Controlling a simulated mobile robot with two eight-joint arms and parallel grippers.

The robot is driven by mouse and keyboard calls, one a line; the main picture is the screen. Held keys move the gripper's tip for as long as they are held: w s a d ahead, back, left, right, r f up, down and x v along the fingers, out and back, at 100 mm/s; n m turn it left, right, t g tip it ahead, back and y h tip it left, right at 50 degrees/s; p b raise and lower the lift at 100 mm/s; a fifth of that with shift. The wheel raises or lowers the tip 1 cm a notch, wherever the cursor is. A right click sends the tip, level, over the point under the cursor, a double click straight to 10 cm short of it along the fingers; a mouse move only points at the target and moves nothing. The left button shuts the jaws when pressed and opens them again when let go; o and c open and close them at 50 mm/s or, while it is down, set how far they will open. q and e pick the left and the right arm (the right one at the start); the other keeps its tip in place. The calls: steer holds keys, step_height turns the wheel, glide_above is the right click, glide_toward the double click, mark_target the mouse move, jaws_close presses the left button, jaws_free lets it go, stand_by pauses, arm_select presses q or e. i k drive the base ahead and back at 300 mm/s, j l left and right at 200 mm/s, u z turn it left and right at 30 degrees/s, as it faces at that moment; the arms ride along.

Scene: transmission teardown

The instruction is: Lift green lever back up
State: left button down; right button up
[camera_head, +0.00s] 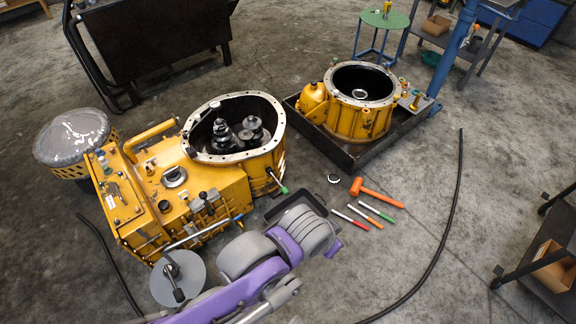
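A lever with a green tip (284,189) sticks out of the right side of the yellow transmission housing (205,190) in the head view. Its thin rod slopes down and to the right from the housing. One of my purple and grey arms crosses the lower middle of the view, and its rounded grey end lies below and to the right of the lever. I see no gripper fingers at that end, and no gripper shows touching the lever. My other arm's gripper does not show.
A second yellow housing (352,119) stands in a dark tray (341,157) at the back. A dark box-like shape (290,204) lies beside my arm. An orange mallet (375,192) and several coloured sticks lie on the floor.

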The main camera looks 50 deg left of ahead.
mark_target(269, 170)
steer(key=i+u, duration=0.35)
steer(key=i, duration=0.65)
steer(key=z, duration=9.3)
steer(key=i, duration=0.2)
